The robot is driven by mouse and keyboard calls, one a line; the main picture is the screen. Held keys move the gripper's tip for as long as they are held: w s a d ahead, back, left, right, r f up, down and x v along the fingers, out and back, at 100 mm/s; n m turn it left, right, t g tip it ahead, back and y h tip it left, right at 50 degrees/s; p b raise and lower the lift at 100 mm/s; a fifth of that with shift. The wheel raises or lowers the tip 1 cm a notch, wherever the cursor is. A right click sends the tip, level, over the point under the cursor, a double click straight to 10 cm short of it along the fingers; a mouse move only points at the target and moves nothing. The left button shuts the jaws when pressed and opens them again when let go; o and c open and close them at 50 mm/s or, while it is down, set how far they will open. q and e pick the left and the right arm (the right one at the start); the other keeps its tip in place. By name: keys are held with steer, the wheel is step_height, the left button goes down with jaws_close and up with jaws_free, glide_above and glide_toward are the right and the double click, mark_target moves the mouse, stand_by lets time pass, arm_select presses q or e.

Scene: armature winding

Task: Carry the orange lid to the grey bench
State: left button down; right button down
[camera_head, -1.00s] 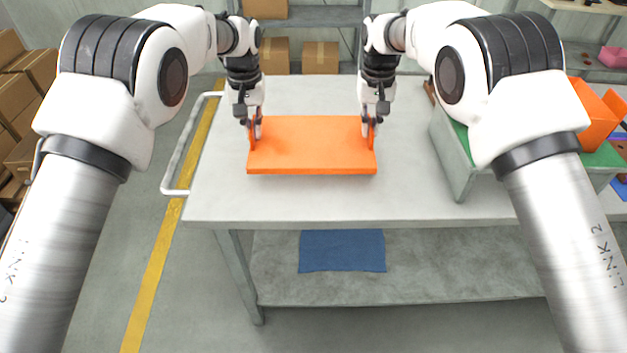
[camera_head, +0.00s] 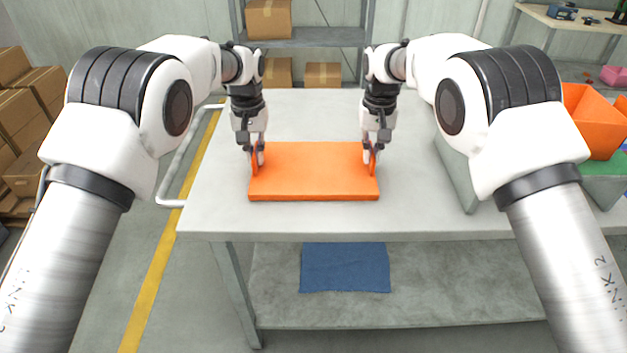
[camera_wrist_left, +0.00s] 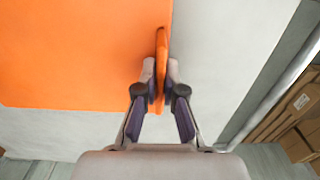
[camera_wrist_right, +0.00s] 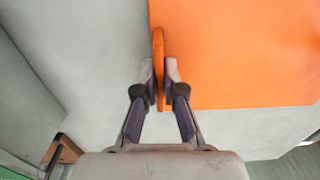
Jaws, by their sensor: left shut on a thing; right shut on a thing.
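The orange lid (camera_head: 314,172) is a flat rectangular panel with an upright tab at each short end. It is level over the front middle of the grey bench top (camera_head: 300,219); whether it touches the surface is hard to tell. My left gripper (camera_head: 257,160) is shut on the left tab, which also shows between its fingers in the left wrist view (camera_wrist_left: 160,85). My right gripper (camera_head: 371,160) is shut on the right tab, seen between its fingers in the right wrist view (camera_wrist_right: 159,85).
A grey bin (camera_head: 456,172) stands at the right of the bench top, partly behind my right arm, with an orange open box (camera_head: 595,125) beyond. A blue cloth (camera_head: 345,268) lies on the lower shelf. A rail handle (camera_head: 176,160) is at left. Cardboard boxes (camera_head: 270,20) stand behind.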

arm_select(q)
steer(key=c, duration=1.3)
jaws_free()
steer(key=shift+p, duration=0.3)
arm_select(e)
steer(key=c, duration=1.3)
jaws_free()
arm_select(q)
step_height(320, 180, up, 12)
steer(key=shift+f, duration=0.1)
steer(key=o, duration=0.7)
arm_select(e)
step_height(320, 180, up, 12)
steer(key=shift+f, duration=0.1)
steer(key=o, duration=0.7)
arm_select(q)
steer(key=shift+o, duration=0.2)
arm_select(e)
steer(key=shift+o, duration=0.2)
